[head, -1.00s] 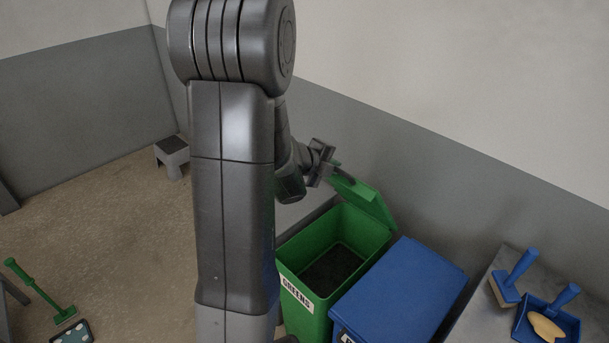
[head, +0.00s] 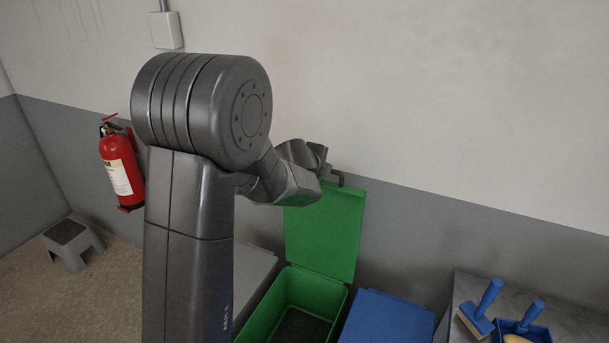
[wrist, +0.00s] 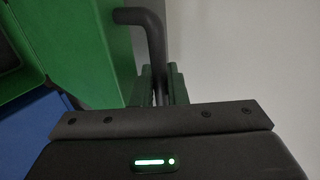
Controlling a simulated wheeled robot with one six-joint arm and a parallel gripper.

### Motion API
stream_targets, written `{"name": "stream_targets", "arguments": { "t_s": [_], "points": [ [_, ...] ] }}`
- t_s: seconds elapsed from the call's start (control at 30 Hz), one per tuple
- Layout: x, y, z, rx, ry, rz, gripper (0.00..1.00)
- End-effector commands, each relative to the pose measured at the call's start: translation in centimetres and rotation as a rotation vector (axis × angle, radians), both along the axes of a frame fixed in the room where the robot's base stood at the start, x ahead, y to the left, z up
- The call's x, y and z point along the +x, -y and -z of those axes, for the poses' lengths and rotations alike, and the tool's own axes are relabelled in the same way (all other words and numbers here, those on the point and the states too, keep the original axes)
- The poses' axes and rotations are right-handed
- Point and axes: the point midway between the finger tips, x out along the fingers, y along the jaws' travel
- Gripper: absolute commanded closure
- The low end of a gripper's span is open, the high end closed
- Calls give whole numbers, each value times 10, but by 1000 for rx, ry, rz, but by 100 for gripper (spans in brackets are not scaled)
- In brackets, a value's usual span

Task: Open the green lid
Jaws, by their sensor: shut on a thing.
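The green lid (head: 322,232) stands steeply raised at the back of the green bin (head: 335,303) in the head view. The bin is open and its dark inside shows. A dark bar handle (wrist: 150,38) sits at the lid's upper edge; the lid (wrist: 95,45) also shows in the wrist view. My gripper (head: 330,176) is at the lid's top edge. In the wrist view my gripper (wrist: 160,90) is shut on the handle. The fingertips are partly hidden behind the gripper body.
A blue bin lid (head: 388,320) is shut to the right of the green bin. A grey counter (head: 555,315) with blue brushes (head: 485,305) stands farther right. A grey step stool (head: 72,243) is on the floor.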

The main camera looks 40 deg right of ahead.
Motion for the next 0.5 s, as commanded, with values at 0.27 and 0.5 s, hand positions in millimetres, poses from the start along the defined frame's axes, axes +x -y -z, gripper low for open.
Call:
{"name": "stream_targets", "arguments": {
  "t_s": [0.27,0.5],
  "points": [
    [0,18,1,1,-2,-3,100],
    [0,19,1,0,-1,-4,100]
  ]
}}
